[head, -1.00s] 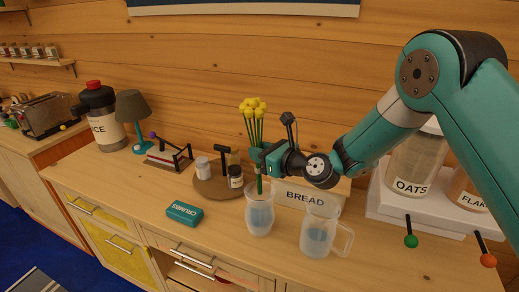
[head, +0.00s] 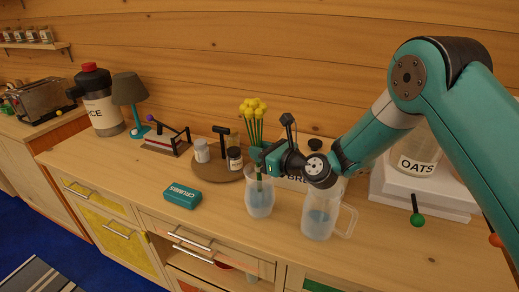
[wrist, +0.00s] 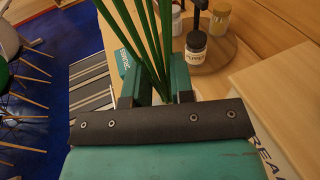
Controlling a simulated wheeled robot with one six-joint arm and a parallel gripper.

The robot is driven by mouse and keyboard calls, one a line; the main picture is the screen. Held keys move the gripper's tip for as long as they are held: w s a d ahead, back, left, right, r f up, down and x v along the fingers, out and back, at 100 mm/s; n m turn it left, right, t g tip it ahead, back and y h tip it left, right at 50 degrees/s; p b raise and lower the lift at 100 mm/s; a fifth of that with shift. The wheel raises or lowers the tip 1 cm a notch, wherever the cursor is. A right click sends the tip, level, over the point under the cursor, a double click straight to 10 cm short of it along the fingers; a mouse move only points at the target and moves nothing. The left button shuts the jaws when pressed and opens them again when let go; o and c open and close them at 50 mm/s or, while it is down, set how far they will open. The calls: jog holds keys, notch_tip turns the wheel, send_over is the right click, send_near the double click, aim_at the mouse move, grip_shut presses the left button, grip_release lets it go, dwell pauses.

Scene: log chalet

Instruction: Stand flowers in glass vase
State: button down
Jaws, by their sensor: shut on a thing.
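The yellow flowers (head: 253,108) stand upright with green stems.
A clear jug (head: 320,215) with water stands close to the right of the vase. A teal CRUMBS box (head: 182,195) lies to the left. A round wooden board (head: 216,168) with jars is behind left. The bread box (head: 294,183) is behind my gripper.

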jog(key=c, duration=0.9)
grip_release()
jog(key=shift+d, duration=0.1)
jog(key=b+v, duration=0.6)
jog(key=v, duration=1.1)
jog(key=shift+r+b, duration=0.15)
jog(key=shift+b, duration=0.15)
jog(key=shift+s, duration=0.25)
